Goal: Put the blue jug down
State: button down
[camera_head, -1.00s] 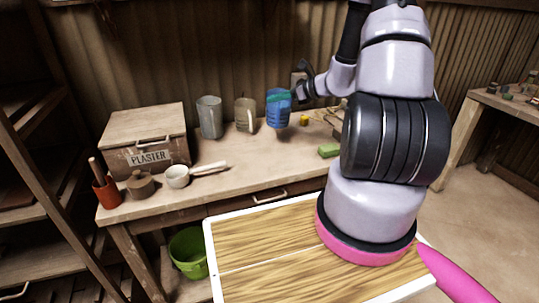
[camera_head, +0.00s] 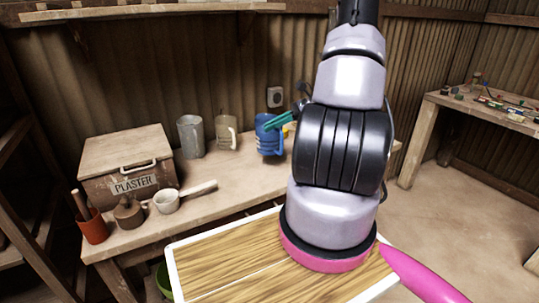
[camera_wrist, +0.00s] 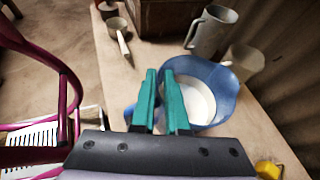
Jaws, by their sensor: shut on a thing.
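The blue jug (camera_head: 268,142) is upright at the back right of the workbench in the head view, just left of my arm. In the wrist view the jug (camera_wrist: 232,100) is seen from above, with a pale white inside. My gripper (camera_head: 270,124) has teal fingers and is shut on the jug at its near side. In the wrist view the gripper (camera_wrist: 162,85) overlaps the jug's rim, and the gripped part is hidden between the fingers. I cannot tell whether the jug's base touches the bench.
A tan jug (camera_head: 226,134) and a grey jug (camera_head: 191,137) stand left of the blue one. A plaster box (camera_head: 128,165), a white ladle (camera_head: 167,201) and a red pot (camera_head: 93,228) are further left. The bench (camera_head: 235,180) in front of the jugs is clear.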

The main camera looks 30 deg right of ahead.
aim_at(271, 145)
jog(key=shift+f, duration=3.55)
jog(key=c, duration=0.9)
grip_release()
jog(key=shift+f, duration=0.15)
